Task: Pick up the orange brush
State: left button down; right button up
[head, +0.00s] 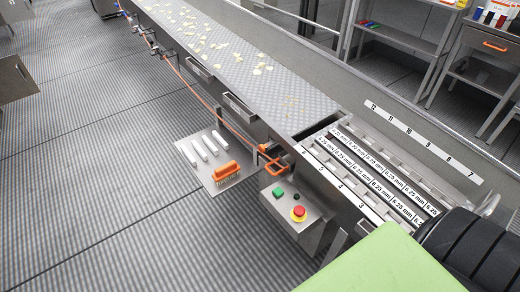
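The orange brush (226,171) lies on a small metal side tray (219,183) that sticks out from the near side of the conveyor. Its orange back faces up and its bristles show below, touching or close to the tray surface. Several white bars (204,147) lie on the same tray, up and to the left of the brush. Neither of my grippers shows in the head view. Nothing holds the brush.
A control box (297,209) with a green button and a red stop button stands right of the tray. A conveyor (235,70) carries scattered pale chips. A light green surface (385,262) and a black ribbed cylinder (475,248) fill the lower right. Open grey floor lies left.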

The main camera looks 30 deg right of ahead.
aim_at(229, 171)
jog(key=z, duration=1.05)
jog(key=i+j+z, duration=0.4)
jog(key=j, duration=0.25)
jog(key=i+j+z, duration=0.2)
jog(key=j, duration=0.2)
jog(key=i+j+z, duration=0.25)
jog(key=j, duration=0.15)
jog(key=k, duration=0.1)
